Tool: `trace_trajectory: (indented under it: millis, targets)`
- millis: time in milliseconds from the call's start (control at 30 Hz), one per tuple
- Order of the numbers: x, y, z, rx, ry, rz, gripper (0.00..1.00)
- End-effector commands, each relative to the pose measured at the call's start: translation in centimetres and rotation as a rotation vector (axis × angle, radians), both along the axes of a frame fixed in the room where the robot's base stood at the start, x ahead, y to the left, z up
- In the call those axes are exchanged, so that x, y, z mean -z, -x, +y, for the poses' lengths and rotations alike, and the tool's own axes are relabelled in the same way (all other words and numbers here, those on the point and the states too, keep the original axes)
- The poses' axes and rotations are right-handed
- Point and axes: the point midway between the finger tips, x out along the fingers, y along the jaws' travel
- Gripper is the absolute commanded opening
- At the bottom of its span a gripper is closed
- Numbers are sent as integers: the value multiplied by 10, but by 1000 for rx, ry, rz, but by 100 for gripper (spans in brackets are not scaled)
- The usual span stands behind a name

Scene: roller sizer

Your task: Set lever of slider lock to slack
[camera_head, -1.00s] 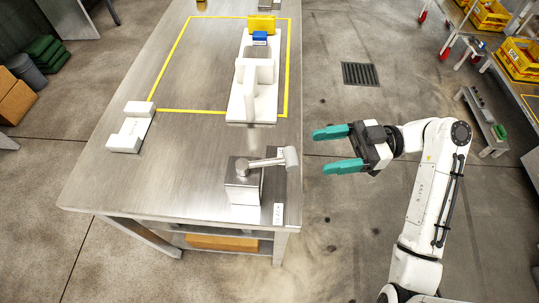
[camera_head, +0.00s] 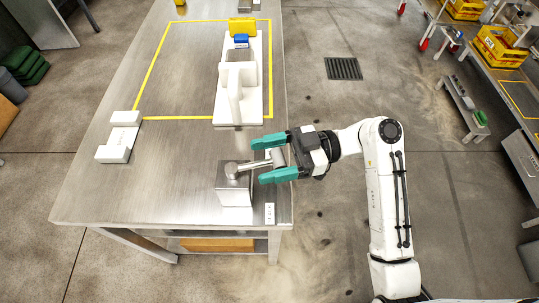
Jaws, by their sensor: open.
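The slider lock (camera_head: 235,187) is a metal block near the front right corner of the steel table. Its lever (camera_head: 256,165) is a grey bar that runs right from the block's top to a thicker cylindrical handle (camera_head: 277,158). My gripper (camera_head: 270,158) has two teal fingers, one above and one below the lever in the picture. The fingers are open and the lever's handle end lies between them. I cannot tell whether either finger touches it. A small white label (camera_head: 269,213) sits beside the block at the table edge.
A white bracket (camera_head: 119,140) lies at the table's left. The table top (camera_head: 170,180) between bracket and lock is clear.

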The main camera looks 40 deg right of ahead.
Motion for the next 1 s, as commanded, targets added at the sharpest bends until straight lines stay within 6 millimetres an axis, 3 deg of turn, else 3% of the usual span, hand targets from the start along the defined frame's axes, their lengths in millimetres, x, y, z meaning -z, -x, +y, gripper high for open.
trace_trajectory:
  millis: [67, 767, 1000]
  targets:
    - [0, 0, 0, 0, 0, 0, 67]
    - [0, 0, -1, 0, 0, 0, 0]
    - [1, 5, 2, 45, -1, 3, 0]
